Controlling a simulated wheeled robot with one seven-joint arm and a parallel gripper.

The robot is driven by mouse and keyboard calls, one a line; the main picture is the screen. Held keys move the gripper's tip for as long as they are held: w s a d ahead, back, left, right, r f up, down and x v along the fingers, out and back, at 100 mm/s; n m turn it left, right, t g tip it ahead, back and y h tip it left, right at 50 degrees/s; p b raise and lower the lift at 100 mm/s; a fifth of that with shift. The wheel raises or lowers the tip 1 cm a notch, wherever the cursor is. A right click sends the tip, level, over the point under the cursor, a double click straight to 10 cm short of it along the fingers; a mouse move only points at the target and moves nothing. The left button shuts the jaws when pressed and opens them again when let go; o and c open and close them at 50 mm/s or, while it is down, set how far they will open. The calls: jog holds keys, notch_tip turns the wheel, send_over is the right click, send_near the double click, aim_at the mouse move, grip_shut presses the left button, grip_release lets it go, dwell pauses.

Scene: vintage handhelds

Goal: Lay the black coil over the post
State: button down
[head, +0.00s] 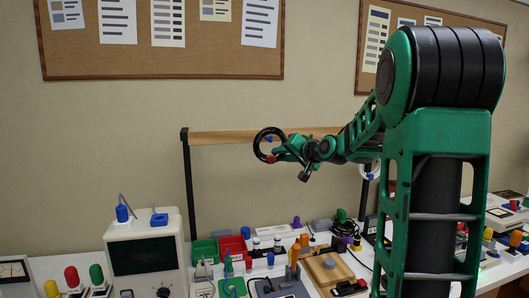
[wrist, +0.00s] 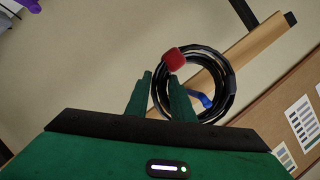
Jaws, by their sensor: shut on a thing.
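The black coil (head: 258,140) is a ring of cable with a red tie (wrist: 174,60). My gripper (head: 277,154) is shut on it at its lower right in the head view and holds it up in front of the wooden rail (head: 215,137). In the wrist view, my green fingers (wrist: 160,82) meet the near side of the coil (wrist: 229,90). A blue post (wrist: 200,98) on the rail shows through the coil's opening; it is a small blue spot in the head view (head: 269,138). I cannot tell whether the coil is around the post or in front of it.
A pale coil (head: 370,172) hangs near the rail's right end, partly behind my arm. Black uprights (head: 188,190) carry the rail. Below, the table is crowded with green and red bins (head: 233,246), a grey-white device (head: 143,250) and small parts. Air around the rail's left part is clear.

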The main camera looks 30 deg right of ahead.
jog(key=shift+s+a, duration=0.2)
jog(key=shift+s, duration=0.5)
jog(key=shift+s+a, duration=0.25)
jog(key=shift+s, duration=0.5)
jog(key=shift+s+a, duration=0.2)
jog(key=shift+s, duration=0.5)
jog(key=shift+s, duration=0.1)
jog(key=shift+s+a+f, duration=0.2)
jog(key=shift+s+a, duration=0.05)
jog(key=shift+s, duration=0.7)
jog(key=shift+s+a+f, duration=0.2)
jog(key=shift+s+a, duration=0.1)
jog(key=shift+s, duration=0.6)
jog(key=shift+s+a+f, duration=0.2)
jog(key=shift+s+a, duration=0.05)
jog(key=shift+s, duration=0.7)
